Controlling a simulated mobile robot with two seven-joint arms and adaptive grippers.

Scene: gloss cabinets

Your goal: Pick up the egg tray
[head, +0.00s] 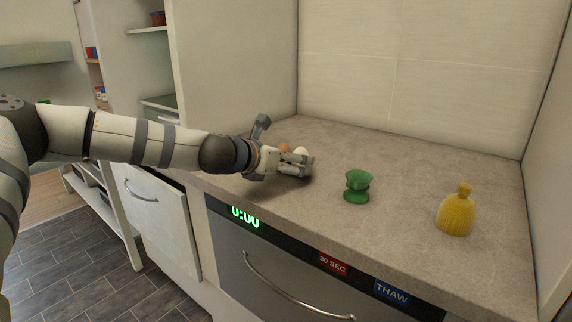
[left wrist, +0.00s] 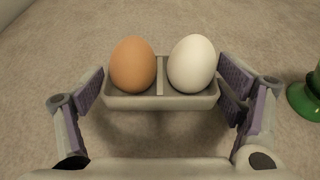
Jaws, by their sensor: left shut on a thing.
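The egg tray (left wrist: 160,101) is a small grey two-cup holder with a brown egg (left wrist: 133,65) on the left and a white egg (left wrist: 192,64) on the right. In the left wrist view my left gripper (left wrist: 163,88) has a purple-padded finger at each end of the tray and is shut on it. In the head view my left gripper (head: 303,165) is low over the counter and hides most of the tray. The tops of the brown egg (head: 285,148) and white egg (head: 301,152) show behind it. My right gripper is not in view.
A green cup-shaped object (head: 357,187) stands on the counter (head: 400,155) right of my left gripper. A yellow bottle-shaped object (head: 456,212) stands farther right. Walls close off the back and right. The counter behind the green object is clear.

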